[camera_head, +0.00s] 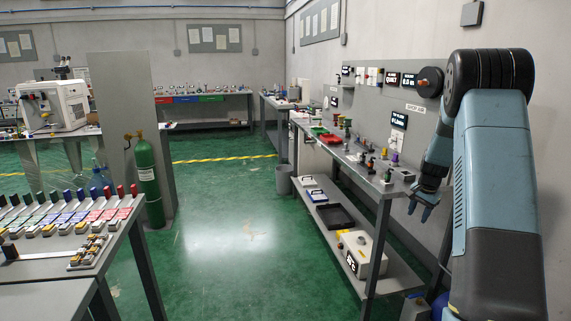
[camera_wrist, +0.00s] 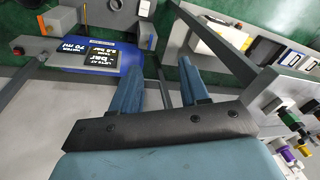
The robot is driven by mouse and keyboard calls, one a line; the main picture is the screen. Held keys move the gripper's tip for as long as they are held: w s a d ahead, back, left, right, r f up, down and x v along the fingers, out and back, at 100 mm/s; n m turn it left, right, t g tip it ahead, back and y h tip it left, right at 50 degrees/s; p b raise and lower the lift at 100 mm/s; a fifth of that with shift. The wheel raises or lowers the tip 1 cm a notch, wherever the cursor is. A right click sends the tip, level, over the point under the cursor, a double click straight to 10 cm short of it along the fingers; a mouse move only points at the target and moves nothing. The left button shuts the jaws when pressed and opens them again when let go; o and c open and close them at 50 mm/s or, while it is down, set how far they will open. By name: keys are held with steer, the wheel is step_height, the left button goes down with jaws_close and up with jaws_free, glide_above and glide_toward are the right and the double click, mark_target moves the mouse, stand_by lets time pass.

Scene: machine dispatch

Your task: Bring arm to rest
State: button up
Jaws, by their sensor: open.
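My arm rises at the right side of the head view, bends over at its dark upper joint and hangs down beside the right-hand workbench. My gripper (camera_head: 419,214) is at its lower end, near the bench's front right corner, with the fingers pointing down. In the wrist view my gripper (camera_wrist: 160,90) shows two blue fingers standing apart with nothing between them. It is open and empty. Part of the forearm is hidden behind the upper arm in the head view.
The right workbench (camera_head: 376,183) holds small fittings, with a lower shelf carrying a cream box (camera_head: 362,252). A blue labelled unit (camera_wrist: 100,60) lies below the fingers. A left bench (camera_head: 50,265) holds rows of coloured parts. A green cylinder (camera_head: 148,180) stands behind it. The middle floor is clear.

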steer(key=s+a+r+n+t, duration=0.1)
steer(key=s+a+r+n, duration=0.2)
steer(key=s+a+r, duration=0.7)
steer(key=s+a+r+n+t, duration=0.1)
steer(key=s+a+r+n, duration=0.1)
steer(key=s+a+r, duration=0.75)
steer(key=s+a+r+n, duration=0.2)
steer(key=s, duration=0.9)
steer(key=s+a+r+n+t, duration=0.1)
steer(key=s+a+r+n, duration=0.1)
steer(key=s, duration=1)
steer(key=shift+s+a+r+n+t, duration=0.2)
steer(key=shift+a+r+n+t, duration=0.1)
steer(key=shift+r+n, duration=0.45)
